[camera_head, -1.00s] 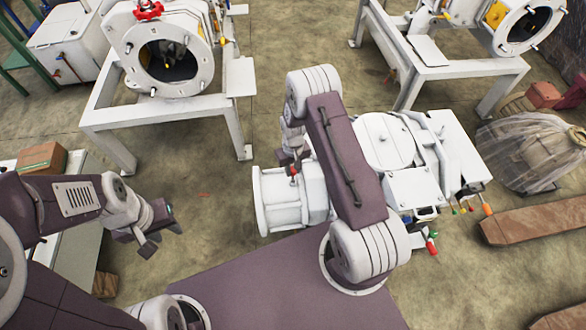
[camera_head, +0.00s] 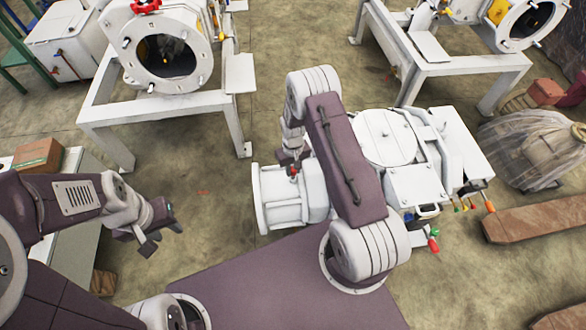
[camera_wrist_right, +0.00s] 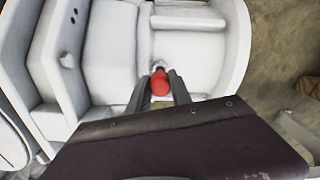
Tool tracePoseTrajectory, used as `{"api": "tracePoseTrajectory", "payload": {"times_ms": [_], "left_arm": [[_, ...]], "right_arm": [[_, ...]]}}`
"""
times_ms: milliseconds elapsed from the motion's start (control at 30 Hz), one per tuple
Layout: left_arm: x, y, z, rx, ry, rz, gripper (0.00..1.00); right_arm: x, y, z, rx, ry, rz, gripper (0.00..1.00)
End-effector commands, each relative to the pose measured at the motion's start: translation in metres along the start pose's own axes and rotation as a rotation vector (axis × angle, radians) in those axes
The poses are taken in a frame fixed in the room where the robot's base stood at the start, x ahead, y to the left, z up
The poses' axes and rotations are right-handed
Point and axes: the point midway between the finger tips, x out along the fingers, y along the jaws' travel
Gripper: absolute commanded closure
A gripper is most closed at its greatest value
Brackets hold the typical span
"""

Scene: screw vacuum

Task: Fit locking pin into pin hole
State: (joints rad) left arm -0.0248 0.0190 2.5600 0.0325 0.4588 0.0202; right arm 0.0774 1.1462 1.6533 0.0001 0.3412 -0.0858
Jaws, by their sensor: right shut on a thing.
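The locking pin shows its red head (camera_wrist_right: 160,83) in the right wrist view, and a small red spot of it in the head view (camera_head: 293,171). My right gripper (camera_wrist_right: 159,88) is shut on it, with a dark finger on each side of the red head. The pin is over the white cylindrical body (camera_wrist_right: 181,50) of the machine. A small metal piece shows just beyond the red head. The pin's lower end and the pin hole are hidden, so I cannot tell whether the pin is in. My left gripper (camera_head: 165,234) is open and empty, over the floor at left.
The white machine (camera_head: 385,135) has a lid and coloured handles (camera_head: 432,244) on its right side. White frames with round-mouthed machines (camera_head: 165,55) stand behind. A cardboard box (camera_head: 38,155) sits at left, and wooden beams (camera_head: 535,215) lie at right.

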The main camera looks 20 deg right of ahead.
Motion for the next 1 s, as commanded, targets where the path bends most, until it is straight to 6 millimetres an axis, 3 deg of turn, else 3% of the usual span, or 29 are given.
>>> {"api": "tracePoseTrajectory", "payload": {"times_ms": [1000], "left_arm": [[0.019,0.0,0.002,0.0,0.0,0.0,0.64]], "right_arm": [[0.027,0.0,0.0,0.0,0.0,0.0,1.0]]}}
